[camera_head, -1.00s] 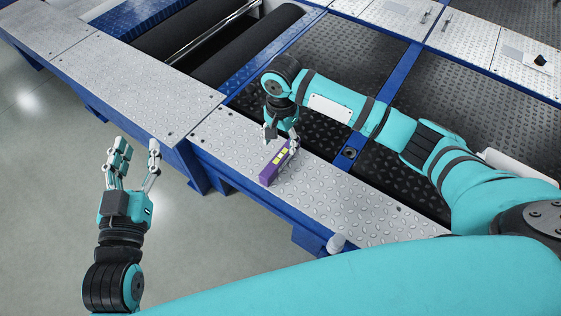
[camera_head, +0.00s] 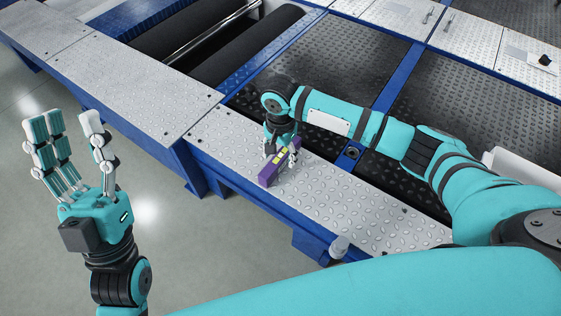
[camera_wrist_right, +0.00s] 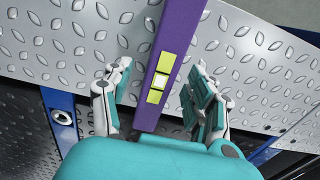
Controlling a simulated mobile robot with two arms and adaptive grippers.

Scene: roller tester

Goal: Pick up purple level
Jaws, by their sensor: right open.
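The purple level (camera_head: 269,174) lies on the silver diamond-plate surface near its front edge. It has yellow-green vials on top. In the right wrist view the level (camera_wrist_right: 175,48) runs between the fingers of my right gripper (camera_wrist_right: 155,92), with gaps on both sides. My right gripper (camera_head: 280,149) is open and low over the far part of the level in the head view. My left gripper (camera_head: 70,150) is open and empty, fingers raised, over the floor at left.
The silver plate (camera_head: 350,205) has a blue frame below its edge. Black rollers (camera_head: 240,50) lie behind at upper left. Dark treaded panels (camera_head: 330,60) lie behind my right arm. A small grey knob (camera_head: 339,246) stands at the plate's front edge.

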